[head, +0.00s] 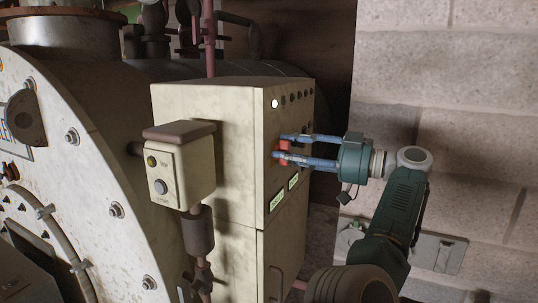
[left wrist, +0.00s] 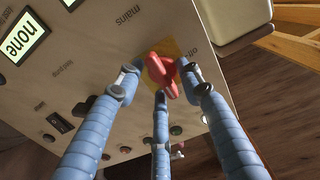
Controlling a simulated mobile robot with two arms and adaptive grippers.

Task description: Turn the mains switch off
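The mains switch is a red rotary handle on a yellow plate on the cabinet's panel. In the head view the red handle (head: 283,145) shows between my left gripper's blue fingers; the left wrist view shows the handle (left wrist: 163,75) from close up. "mains" and "off" are printed beside the plate. My left gripper (head: 281,148) is at the panel with its fingers spread around the handle. In the left wrist view (left wrist: 158,80) a gap shows between the left finger and the handle; the right fingertip is very close, contact unclear. My right gripper is not in view.
The cream cabinet (head: 212,97) has a row of lamps, one lit white (head: 275,104), and green displays (head: 276,201). A display (left wrist: 23,35) reads "none". A button box (head: 180,172) stands left of the panel, beside the round still (head: 75,110). A block wall (head: 450,80) is at right.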

